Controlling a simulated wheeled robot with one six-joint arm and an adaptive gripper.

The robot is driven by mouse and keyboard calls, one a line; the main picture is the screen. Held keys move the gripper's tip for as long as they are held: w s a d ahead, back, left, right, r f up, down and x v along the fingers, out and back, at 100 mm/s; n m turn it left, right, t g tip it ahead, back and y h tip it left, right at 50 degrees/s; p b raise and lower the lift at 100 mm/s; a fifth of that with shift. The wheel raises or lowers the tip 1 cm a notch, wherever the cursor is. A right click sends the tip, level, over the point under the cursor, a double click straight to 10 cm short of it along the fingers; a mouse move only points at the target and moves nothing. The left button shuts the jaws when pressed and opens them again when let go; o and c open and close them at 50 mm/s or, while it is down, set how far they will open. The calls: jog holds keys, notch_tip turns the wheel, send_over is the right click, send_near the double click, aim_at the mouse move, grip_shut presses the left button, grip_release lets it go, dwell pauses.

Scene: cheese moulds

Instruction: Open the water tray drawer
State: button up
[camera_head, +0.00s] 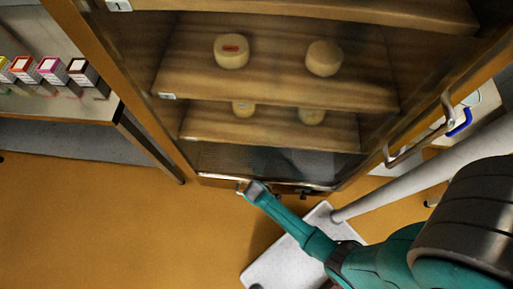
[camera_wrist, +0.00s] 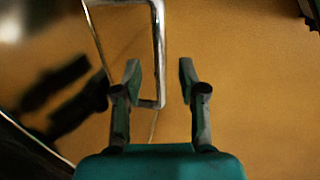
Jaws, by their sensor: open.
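The water tray drawer (camera_head: 222,182) is at the foot of the wooden cabinet, below the lowest shelf. It looks closed, though its front is partly hidden by my gripper. My gripper (camera_head: 246,189) is at the left part of the drawer front. In the wrist view my gripper (camera_wrist: 160,75) is open with two dark fingers apart. A shiny metal loop handle (camera_wrist: 159,40) runs down between the fingertips, its end bending left near the left finger. I cannot tell whether a finger touches it.
The cabinet holds wooden shelves (camera_head: 190,88) with several pale cheeses (camera_head: 232,51). A tall door handle (camera_head: 420,140) is at the right. A table (camera_head: 70,108) with small boxes stands at the left. The orange floor (camera_head: 110,220) at the lower left is clear.

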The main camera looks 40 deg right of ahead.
jog(key=shift+w+d+f, duration=0.1)
jog(key=shift+d+f, duration=0.05)
jog(key=shift+f, duration=0.65)
jog(key=shift+w+d+f, duration=0.1)
jog(key=shift+f, duration=0.65)
grip_shut()
